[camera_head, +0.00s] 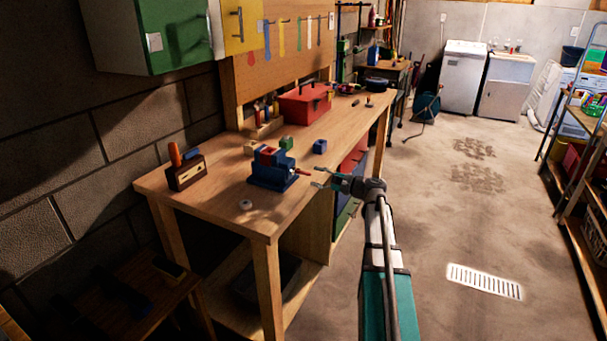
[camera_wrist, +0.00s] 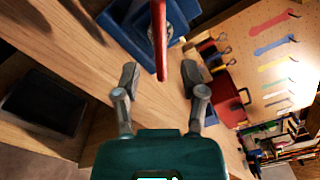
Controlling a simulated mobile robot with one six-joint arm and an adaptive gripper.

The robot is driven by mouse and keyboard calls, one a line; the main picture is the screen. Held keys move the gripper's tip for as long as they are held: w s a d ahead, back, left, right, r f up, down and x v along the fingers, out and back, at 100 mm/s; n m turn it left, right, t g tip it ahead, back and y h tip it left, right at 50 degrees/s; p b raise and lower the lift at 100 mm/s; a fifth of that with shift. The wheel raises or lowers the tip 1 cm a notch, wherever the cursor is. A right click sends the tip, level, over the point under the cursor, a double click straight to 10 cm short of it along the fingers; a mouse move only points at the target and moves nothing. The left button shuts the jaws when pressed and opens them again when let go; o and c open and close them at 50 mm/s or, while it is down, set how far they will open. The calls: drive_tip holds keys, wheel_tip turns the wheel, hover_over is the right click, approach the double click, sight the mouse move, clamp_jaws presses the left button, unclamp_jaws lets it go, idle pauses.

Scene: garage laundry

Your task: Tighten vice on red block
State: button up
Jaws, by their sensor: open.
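A blue vice (camera_head: 270,181) stands on the workbench near its front edge. A red block (camera_head: 266,155) sits at the top of the vice, between its jaws as far as I can see. A red handle (camera_head: 302,173) sticks out from the vice toward my gripper (camera_head: 321,178). In the wrist view the blue vice (camera_wrist: 181,17) is at the top, and the red handle (camera_wrist: 159,45) points down toward the gap between my fingers (camera_wrist: 160,80). My gripper is open and empty, with the handle's end close to the fingertips. The red block is not clear in the wrist view.
The wooden workbench (camera_head: 215,207) also carries a red toolbox (camera_head: 305,103), a green block (camera_head: 286,143), a blue block (camera_head: 320,146) and a wooden tool holder (camera_head: 187,173). A pegboard (camera_head: 283,68) stands behind. The floor (camera_head: 455,220) to the right is open.

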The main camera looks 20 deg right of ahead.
sight(306, 174)
drive_tip(key=shift+x, duration=2.65)
clamp_jaws()
